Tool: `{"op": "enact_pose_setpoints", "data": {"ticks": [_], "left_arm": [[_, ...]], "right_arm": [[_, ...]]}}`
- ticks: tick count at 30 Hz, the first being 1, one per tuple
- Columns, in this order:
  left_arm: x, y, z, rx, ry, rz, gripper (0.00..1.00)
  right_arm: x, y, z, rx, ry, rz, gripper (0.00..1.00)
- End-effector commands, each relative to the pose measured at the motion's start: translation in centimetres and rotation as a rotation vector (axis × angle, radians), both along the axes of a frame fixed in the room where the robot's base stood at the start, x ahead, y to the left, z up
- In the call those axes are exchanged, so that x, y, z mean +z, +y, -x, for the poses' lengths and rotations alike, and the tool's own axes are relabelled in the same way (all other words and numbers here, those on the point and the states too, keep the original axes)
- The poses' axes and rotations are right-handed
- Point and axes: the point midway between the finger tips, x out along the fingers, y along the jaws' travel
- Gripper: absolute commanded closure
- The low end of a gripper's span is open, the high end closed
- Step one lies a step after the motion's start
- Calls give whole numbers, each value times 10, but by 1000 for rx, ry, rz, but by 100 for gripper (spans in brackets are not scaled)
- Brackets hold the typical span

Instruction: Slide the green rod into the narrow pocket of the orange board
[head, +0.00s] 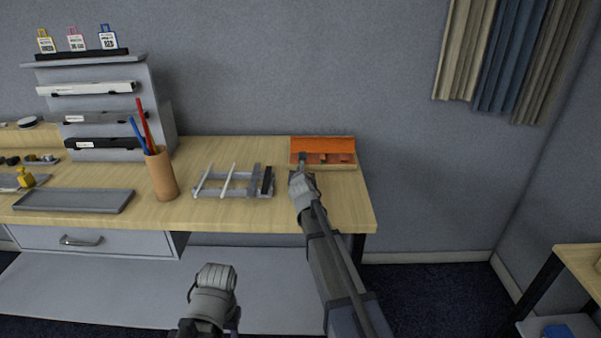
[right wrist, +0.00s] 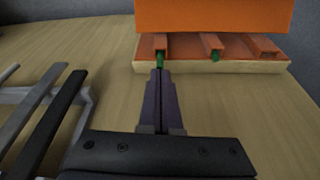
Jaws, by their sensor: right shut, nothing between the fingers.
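The orange board (head: 322,143) stands at the back right of the table; its raised orange panel (right wrist: 212,15) and ribbed base (right wrist: 185,50) fill the top of the right wrist view. A green piece (right wrist: 160,57) shows at the base's left front, just beyond my right fingertips (right wrist: 159,74). Another small green piece (right wrist: 214,56) shows further right, by the middle rib. I cannot tell which is the rod's end, or how deep it sits. My right gripper (head: 302,162) is shut and empty, pointing at the board. Of my left arm only a grey link shows; its jaws are not visible.
A grey rack (head: 208,192) with light and dark bars stands left of my right gripper. A pen cup (head: 161,174), a grey tray (head: 75,201) and a stepped shelf (head: 95,103) are further left. Bare wood (right wrist: 255,110) lies right of my right gripper.

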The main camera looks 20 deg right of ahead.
Motion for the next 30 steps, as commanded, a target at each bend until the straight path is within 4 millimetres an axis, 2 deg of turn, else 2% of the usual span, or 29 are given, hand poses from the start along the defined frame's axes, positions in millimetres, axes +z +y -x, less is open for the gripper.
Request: {"op": "enact_pose_setpoints", "data": {"ticks": [30], "left_arm": [[0,0,0,0,0,0,50]], "right_arm": [[0,-6,-19,0,0,0,100]]}}
